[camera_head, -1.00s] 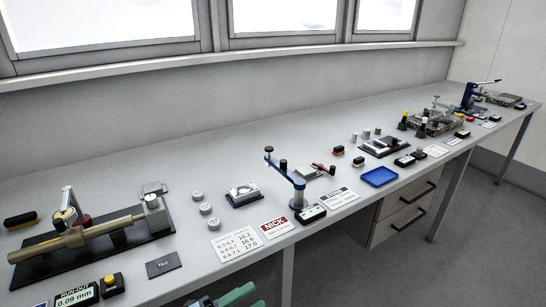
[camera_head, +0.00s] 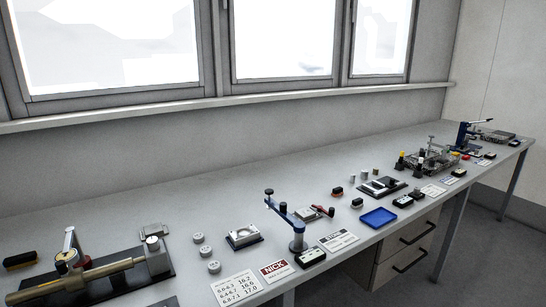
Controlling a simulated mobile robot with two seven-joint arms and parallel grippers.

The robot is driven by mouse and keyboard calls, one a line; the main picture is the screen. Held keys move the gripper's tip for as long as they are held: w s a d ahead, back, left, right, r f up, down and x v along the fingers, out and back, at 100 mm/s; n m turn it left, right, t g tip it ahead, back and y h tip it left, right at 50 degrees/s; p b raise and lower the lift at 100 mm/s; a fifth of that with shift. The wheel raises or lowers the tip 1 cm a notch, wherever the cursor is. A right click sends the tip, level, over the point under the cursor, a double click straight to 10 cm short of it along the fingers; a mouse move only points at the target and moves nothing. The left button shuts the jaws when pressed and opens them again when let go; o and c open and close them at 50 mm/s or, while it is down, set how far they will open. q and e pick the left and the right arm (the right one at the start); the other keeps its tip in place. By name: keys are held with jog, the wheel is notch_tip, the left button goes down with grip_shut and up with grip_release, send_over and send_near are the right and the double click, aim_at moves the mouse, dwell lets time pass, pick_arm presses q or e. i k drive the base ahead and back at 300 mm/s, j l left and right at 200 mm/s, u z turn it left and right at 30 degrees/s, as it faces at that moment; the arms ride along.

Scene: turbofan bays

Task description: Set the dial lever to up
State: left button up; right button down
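A run-out fixture with a dark base (camera_head: 105,285) stands on the bench at the lower left. A brass-coloured shaft (camera_head: 105,269) lies along it, with a grey block (camera_head: 157,257) at its right end. A round dial (camera_head: 66,258) sits over the shaft's left part. A pale lever-like bar (camera_head: 70,238) rises from behind the dial, close to upright with a slight tilt. It is too small to tell exactly how this bar joins the dial. Neither of my grippers shows in the head view.
Three pale discs (camera_head: 199,238) lie right of the fixture. Farther right are a blue-armed stand (camera_head: 297,228), a blue tray (camera_head: 379,218) and several small fixtures. Bare bench runs along the wall.

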aim_at(65, 259)
jog(key=u, duration=1.35)
